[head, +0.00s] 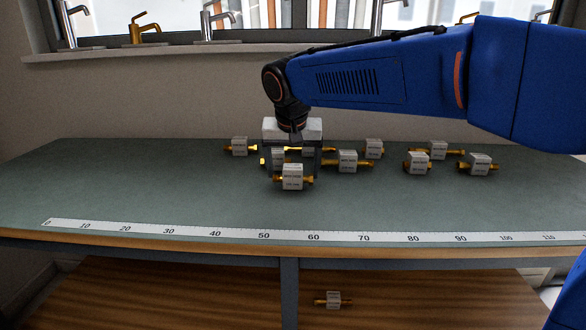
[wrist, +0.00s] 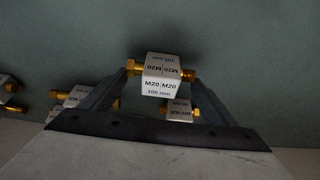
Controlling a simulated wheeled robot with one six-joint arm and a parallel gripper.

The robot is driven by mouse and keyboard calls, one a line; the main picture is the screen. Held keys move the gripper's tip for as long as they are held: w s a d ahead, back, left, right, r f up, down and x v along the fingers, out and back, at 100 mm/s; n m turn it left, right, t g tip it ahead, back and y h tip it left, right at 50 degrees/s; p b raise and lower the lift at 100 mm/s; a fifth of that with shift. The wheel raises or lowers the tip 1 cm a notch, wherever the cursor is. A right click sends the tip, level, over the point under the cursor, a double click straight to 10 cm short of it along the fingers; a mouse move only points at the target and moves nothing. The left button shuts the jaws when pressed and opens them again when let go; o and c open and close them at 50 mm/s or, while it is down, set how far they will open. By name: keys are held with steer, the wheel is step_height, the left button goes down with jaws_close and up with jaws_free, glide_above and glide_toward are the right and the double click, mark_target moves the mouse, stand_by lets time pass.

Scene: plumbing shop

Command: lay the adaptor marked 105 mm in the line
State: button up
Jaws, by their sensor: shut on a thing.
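My gripper (head: 292,176) is low over the green worktop, its fingers pointing down, shut on a white block adaptor (head: 292,177) with brass ends. In the wrist view the same adaptor (wrist: 161,84) sits between the fingertips, and its face reads M20|M20 and 105 mm. The brass ends point sideways toward the two fingers. I cannot tell whether it touches the worktop or hangs just above it. A printed scale strip (head: 190,232) runs along the worktop's front edge, with no adaptor on it.
Several similar adaptors lie behind and to the right, including one (head: 347,161) just right of my gripper and one (head: 478,165) farther right. Another (head: 333,300) lies on the wooden lower shelf. The left part of the worktop (head: 120,180) is clear. Taps stand on the windowsill (head: 150,50).

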steer(key=shift+f, duration=0.1)
steer(key=o, duration=1.1)
steer(key=v, duration=1.2)
